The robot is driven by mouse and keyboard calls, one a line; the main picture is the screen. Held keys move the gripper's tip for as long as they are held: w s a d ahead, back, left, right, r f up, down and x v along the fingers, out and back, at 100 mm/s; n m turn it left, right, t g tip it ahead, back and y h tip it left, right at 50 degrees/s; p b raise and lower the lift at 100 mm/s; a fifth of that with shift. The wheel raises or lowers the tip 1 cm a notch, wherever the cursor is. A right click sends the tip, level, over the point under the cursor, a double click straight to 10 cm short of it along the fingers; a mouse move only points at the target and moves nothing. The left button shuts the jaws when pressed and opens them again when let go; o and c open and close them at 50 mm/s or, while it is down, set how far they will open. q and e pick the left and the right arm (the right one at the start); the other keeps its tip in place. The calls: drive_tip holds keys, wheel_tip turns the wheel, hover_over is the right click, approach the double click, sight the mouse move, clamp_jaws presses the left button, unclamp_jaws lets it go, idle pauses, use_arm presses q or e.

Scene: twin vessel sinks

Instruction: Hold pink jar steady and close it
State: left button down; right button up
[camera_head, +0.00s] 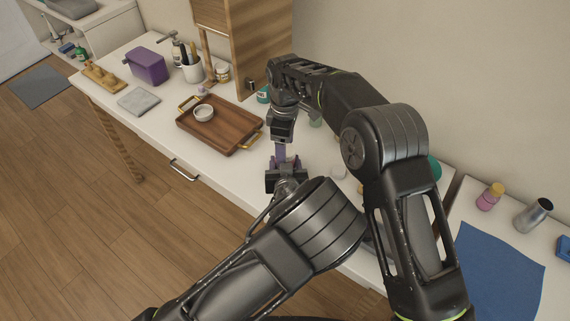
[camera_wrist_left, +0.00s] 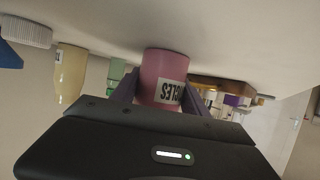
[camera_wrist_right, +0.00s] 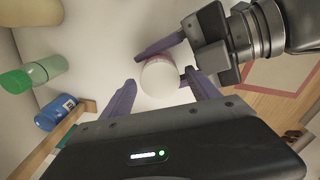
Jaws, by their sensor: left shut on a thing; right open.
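The pink jar (camera_wrist_left: 170,65) with a black-on-white label stands on the counter, upside down in the left wrist view. My left gripper (camera_wrist_left: 158,92) is shut on its sides with purple fingers. In the right wrist view, the jar's round white top (camera_wrist_right: 160,80) is seen from above, with a thin pink edge behind it. My right gripper (camera_wrist_right: 160,92) is open, its fingers on either side of this white top and apart from it. In the head view, the right gripper (camera_head: 281,152) is directly above the left gripper (camera_head: 285,166), and the jar is hidden. I cannot tell how tightly the top sits.
A wooden tray (camera_head: 237,137) with a small white bowl (camera_head: 203,113) lies to the left. A green-capped bottle (camera_wrist_right: 30,73) and blue jar (camera_wrist_right: 55,112) stand near the grippers. A blue mat (camera_head: 500,275), pink-yellow bottle (camera_head: 490,197) and metal cup (camera_head: 533,214) are at the right.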

drive_tip(key=c, duration=1.5)
drive_tip(key=m, duration=0.3)
drive_tip(key=o, duration=1.6)
drive_tip(key=shift+c, duration=0.2)
drive_tip(key=shift+r, duration=2.25)
drive_tip(key=shift+c, duration=0.3)
